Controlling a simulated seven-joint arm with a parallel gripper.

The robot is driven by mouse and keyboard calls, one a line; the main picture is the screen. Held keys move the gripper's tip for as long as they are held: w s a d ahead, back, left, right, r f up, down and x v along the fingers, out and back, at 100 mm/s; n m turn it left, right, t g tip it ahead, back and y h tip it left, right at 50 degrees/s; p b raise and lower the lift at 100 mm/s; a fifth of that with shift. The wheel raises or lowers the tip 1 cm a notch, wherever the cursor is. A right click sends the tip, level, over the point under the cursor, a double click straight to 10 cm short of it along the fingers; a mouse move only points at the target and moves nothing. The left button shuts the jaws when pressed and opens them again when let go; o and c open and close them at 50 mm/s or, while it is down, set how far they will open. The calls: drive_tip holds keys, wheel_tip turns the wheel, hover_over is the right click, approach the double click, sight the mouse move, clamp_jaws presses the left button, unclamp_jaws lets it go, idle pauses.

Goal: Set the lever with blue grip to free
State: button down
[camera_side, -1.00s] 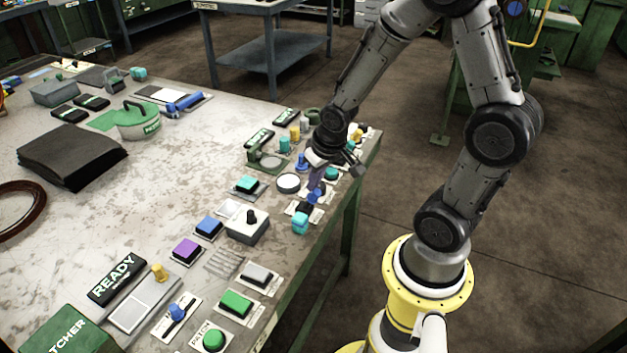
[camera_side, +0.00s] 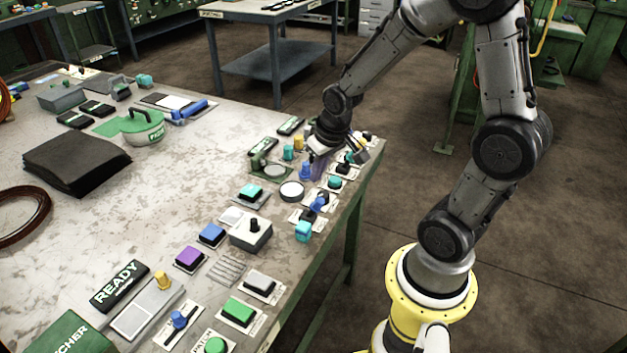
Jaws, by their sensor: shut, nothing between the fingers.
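A small lever with a blue grip (camera_side: 319,204) stands on a white label plate near the table's right edge. Its grip leans, but its setting and the label's words are too small to read. My gripper (camera_side: 319,174) is shut and empty, pointing down just beyond the lever, slightly above and apart from it in the picture. Another blue-topped control (camera_side: 306,171) stands just left of my fingertips. A further blue knob (camera_side: 180,320) sits on a plate at the near end of the table.
A cyan knob (camera_side: 303,231), a round white-topped button (camera_side: 291,191) and a grey box with a black knob (camera_side: 251,233) crowd round the lever. More small controls stand behind my gripper. The table's middle (camera_side: 180,190) is clear.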

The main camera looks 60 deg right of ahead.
drive_tip(key=s+r, duration=0.4)
drive_tip(key=shift+s+a+r, duration=0.15)
drive_tip(key=shift+a+r, duration=0.15)
drive_tip(key=shift+a, duration=0.1)
